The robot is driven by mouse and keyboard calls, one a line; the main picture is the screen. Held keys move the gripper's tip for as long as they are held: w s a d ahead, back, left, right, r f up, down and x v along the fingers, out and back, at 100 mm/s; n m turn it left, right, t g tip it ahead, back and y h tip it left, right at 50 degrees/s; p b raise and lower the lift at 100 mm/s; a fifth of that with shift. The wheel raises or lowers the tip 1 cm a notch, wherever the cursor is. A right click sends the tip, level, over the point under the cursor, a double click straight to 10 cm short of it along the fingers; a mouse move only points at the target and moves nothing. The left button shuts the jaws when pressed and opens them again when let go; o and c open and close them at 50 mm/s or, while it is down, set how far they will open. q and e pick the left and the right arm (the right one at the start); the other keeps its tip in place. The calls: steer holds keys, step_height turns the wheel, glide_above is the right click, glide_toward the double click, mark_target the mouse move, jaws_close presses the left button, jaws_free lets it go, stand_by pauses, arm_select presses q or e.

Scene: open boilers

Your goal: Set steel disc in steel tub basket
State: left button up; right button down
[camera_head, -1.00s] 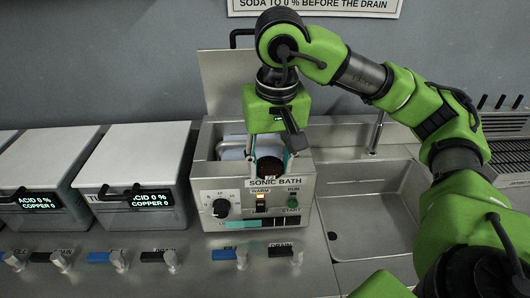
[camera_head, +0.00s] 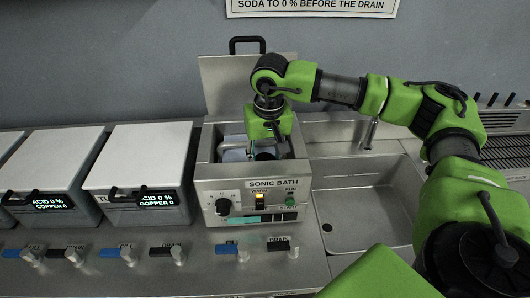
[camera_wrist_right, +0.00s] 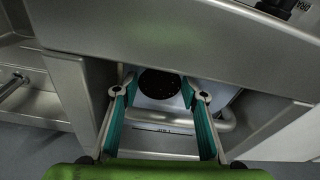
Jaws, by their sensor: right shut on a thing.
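The sonic bath (camera_head: 282,196) stands open with its lid (camera_head: 232,85) raised behind it. The pale steel tub basket (camera_head: 234,148) shows inside it, partly hidden by my right gripper. My right gripper (camera_head: 266,147) points down into the right part of the bath opening, its fingers partly below the rim. It is shut on the steel disc, which looks dark in the head view (camera_head: 265,155). In the right wrist view the dark disc (camera_wrist_right: 160,83) lies between the teal fingertips, over a pale surface. I cannot tell whether the disc touches the basket. My left gripper is not in view.
Two closed acid tanks (camera_head: 147,165) stand left of the bath. A sink (camera_head: 365,212) with a tap (camera_head: 371,133) lies to the right. Several valve handles (camera_head: 168,251) line the front edge. The bath's front wall and raised lid are close to my right gripper.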

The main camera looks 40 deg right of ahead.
steer(key=shift+w+r, duration=0.1)
steer(key=shift+w, duration=0.05)
steer(key=shift+f+b, duration=0.6)
steer(key=shift+b, duration=0.1)
steer(key=c, duration=1.6)
jaws_free()
steer(key=shift+o, duration=0.2)
steer(key=shift+r, duration=0.2)
